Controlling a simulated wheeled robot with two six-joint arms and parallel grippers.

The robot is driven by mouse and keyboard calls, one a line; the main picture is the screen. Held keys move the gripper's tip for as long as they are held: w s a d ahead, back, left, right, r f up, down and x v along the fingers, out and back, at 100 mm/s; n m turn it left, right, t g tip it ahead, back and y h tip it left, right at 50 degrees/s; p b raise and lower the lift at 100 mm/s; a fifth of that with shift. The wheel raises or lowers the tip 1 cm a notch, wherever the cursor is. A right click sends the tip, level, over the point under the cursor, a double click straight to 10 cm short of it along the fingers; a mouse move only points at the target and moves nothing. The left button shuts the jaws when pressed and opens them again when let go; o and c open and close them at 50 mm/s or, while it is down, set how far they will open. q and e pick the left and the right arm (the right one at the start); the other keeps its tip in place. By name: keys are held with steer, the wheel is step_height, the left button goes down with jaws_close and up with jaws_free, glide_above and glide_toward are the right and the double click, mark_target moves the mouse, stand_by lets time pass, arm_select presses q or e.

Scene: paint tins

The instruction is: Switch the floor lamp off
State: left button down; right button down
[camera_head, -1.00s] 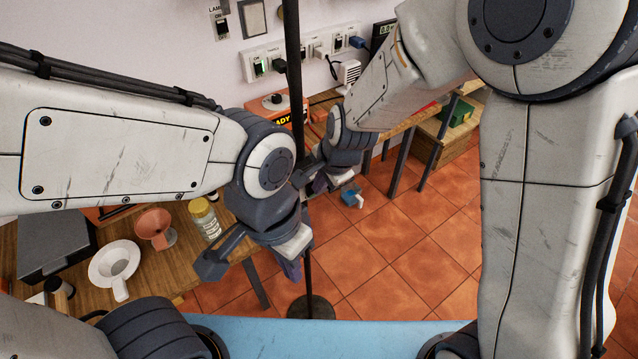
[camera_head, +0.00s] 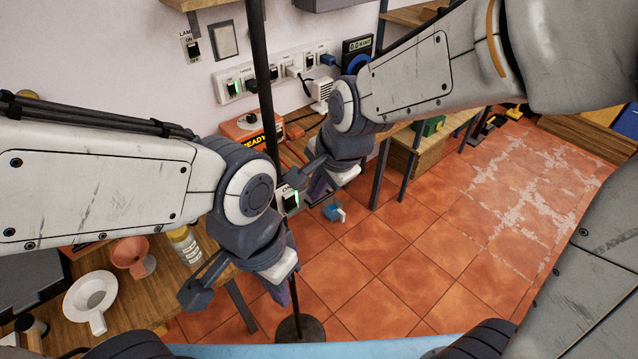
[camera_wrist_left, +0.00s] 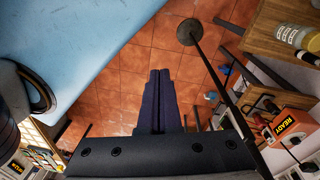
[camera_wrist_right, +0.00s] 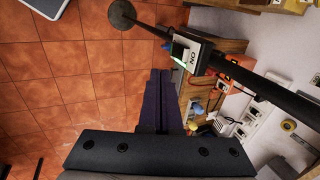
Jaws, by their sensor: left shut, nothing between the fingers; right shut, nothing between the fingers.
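The floor lamp is a thin black pole (camera_head: 262,75) on a round dark base (camera_head: 300,329) on the tiled floor. A switch box (camera_head: 291,200) on the pole shows a green light. In the right wrist view the switch box (camera_wrist_right: 187,53) reads ON and lies up and right of the fingertips. My right gripper (camera_head: 319,186) is shut and empty, just right of the switch box in the head view, apart from it in the wrist view. My left gripper (camera_head: 280,296) is shut and empty, lower down beside the pole. The lamp's head is out of view.
A wall switch (camera_head: 192,46) is marked LAMP, ON and OFF. A power strip (camera_head: 235,86) with plugs is on the wall. A wooden bench (camera_head: 165,292) at left holds a funnel and bottle. An orange READY box (camera_head: 250,130) stands behind the pole. Floor at right is open.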

arm_select(q)
steer(key=shift+f, duration=0.15)
arm_select(e)
steer(key=shift+s+d+r, duration=0.2)
steer(key=shift+r, duration=0.45)
